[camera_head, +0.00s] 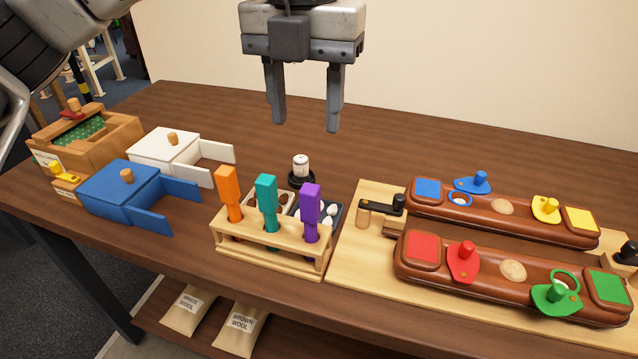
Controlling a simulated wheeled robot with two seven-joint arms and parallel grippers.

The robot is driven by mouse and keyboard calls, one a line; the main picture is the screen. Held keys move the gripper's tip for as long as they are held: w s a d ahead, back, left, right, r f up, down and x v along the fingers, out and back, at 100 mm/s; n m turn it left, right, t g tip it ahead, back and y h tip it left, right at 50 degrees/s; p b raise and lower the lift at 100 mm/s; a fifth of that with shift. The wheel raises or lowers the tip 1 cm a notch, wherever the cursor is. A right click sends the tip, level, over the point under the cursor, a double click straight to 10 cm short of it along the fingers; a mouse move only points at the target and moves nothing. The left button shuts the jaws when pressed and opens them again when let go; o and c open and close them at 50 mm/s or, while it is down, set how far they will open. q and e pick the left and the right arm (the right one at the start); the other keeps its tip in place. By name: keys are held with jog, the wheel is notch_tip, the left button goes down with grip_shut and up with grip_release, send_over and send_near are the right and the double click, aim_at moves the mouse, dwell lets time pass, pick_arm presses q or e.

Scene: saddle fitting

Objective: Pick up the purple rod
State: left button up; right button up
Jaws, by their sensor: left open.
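The purple rod (310,208) stands upright in the right slot of a light wooden rack (270,256) near the table's front edge. A teal rod (267,200) stands in the middle slot and an orange rod (229,190) in the left slot. Their lower ends are partly hidden by the rack's front bar. My left gripper (305,125) hangs above the table behind the rack, fingers pointing down. It is open and empty, well apart from the purple rod. My right gripper is not in view.
A black-and-white knobbed piece (300,170) stands behind the rack. A wooden board (350,255) with two brown leather pieces (490,270) lies to the right. Blue (120,190) and white (163,150) boxes and a wooden crate (110,130) stand left. The table's back middle is clear.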

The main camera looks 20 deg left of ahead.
pick_arm(q)
send_near(310, 208)
jog(key=f, duration=0.3)
jog(key=w+f, duration=0.1)
jog(key=f, duration=0.1)
jog(key=shift+a+f+p, duration=0.25)
jog(key=shift+a+p, duration=0.1)
jog(key=shift+w+d+f+p, duration=0.1)
jog(key=shift+f+p, duration=0.25)
jog(key=shift+f, duration=1.1)
jog(key=shift+d+f+p, duration=0.1)
jog(key=shift+f+p, duration=0.25)
jog(key=shift+f, duration=1.1)
grip_shut()
